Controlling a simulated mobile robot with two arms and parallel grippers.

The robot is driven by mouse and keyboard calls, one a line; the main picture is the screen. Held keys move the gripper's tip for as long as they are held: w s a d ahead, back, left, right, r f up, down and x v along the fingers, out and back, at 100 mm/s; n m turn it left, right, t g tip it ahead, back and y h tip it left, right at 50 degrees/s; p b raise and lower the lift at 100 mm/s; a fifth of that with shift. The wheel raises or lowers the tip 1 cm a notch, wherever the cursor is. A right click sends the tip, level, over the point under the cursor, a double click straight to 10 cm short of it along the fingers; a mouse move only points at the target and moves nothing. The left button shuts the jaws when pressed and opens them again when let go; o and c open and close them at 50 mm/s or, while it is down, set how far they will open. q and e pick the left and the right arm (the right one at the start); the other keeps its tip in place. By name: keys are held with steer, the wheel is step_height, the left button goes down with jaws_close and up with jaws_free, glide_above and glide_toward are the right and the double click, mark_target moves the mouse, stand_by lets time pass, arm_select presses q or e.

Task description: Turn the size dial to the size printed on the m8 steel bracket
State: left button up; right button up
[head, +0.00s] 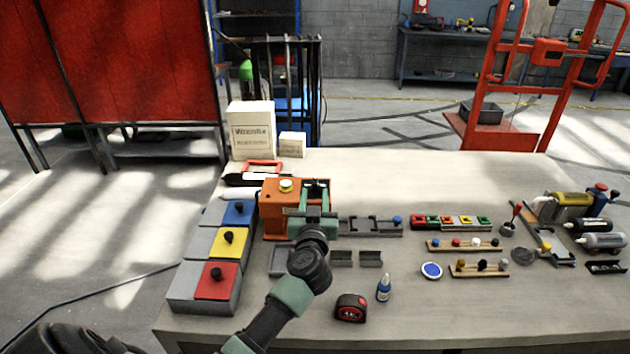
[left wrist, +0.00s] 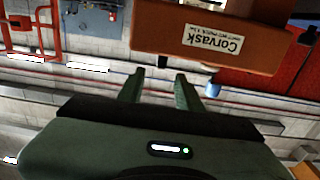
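An orange machine (head: 270,222) stands at the left of the workbench, with a round pale-yellow knob (head: 287,184) on top that may be the size dial. In the left wrist view an orange body labelled "Corvask" (left wrist: 205,40) appears upside down, beyond and right of the fingers. Small grey bracket-like pieces (head: 371,258) lie right of my wrist; no printed size is readable. My right gripper is not in view.
Blue, yellow and red lidded boxes (head: 238,212) line the left edge. A tape measure (head: 350,308) and small bottle (head: 384,288) stand in front. Racks of coloured parts (head: 450,222) and bottles (head: 600,242) fill the right. The bench's back middle is clear.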

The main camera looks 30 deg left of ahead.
mark_target(315, 185)
arm_select(q)
steer(key=x, duration=0.7)
steer(key=shift+w+a, duration=0.3)
jaws_close()
